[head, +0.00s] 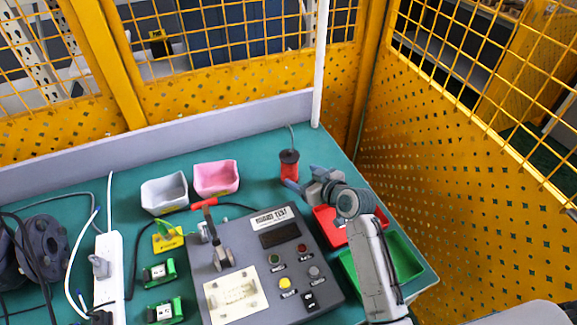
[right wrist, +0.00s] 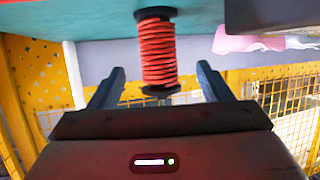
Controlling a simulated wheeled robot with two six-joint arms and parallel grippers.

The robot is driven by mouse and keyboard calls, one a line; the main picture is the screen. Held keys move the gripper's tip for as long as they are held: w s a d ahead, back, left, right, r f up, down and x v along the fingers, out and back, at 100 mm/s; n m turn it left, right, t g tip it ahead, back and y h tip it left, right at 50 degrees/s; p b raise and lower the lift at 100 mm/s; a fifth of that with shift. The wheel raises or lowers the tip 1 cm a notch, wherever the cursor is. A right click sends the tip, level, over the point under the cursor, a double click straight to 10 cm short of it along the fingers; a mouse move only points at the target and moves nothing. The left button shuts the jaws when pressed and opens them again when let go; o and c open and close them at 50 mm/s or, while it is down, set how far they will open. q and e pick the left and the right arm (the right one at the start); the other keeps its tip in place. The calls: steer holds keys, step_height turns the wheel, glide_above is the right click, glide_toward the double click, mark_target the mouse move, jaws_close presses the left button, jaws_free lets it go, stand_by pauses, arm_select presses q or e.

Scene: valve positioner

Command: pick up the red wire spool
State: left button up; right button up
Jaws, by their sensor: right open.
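The red wire spool (head: 289,170) stands upright on the green table near the back right, with dark flanges and a loose wire end rising from its top. My right gripper (head: 304,179) is open beside it, on its near right side. In the right wrist view the spool (right wrist: 157,52) appears between the two open fingers (right wrist: 160,68), with a gap on each side. I cannot tell how far between the fingers it reaches. My left gripper is not in view.
A red tray (head: 330,224) and a green tray (head: 404,257) lie right of the grey test box (head: 231,254). Pink (head: 216,179) and grey (head: 164,193) bins stand left of the spool. A white post (head: 320,65) rises behind. Yellow mesh panels enclose the table.

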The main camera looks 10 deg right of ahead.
mark_target(295, 170)
steer(key=shift+w+a+f, duration=0.15)
steer(key=shift+w+a, duration=0.05)
steer(key=shift+w, duration=0.2)
steer(key=shift+w+a+f+p, duration=0.1)
steer(key=shift+w+a+p, duration=0.15)
steer(key=shift+w+p, duration=0.25)
steer(key=shift+w+a+p, duration=0.25)
steer(key=shift+w+p, duration=0.05)
steer(key=shift+w, duration=0.4)
steer(key=shift+x, duration=1.1)
steer(key=shift+w+f, duration=0.2)
steer(key=shift+f, duration=0.05)
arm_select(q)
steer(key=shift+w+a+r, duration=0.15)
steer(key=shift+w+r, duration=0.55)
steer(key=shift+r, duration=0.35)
arm_select(e)
steer(key=c, duration=1.3)
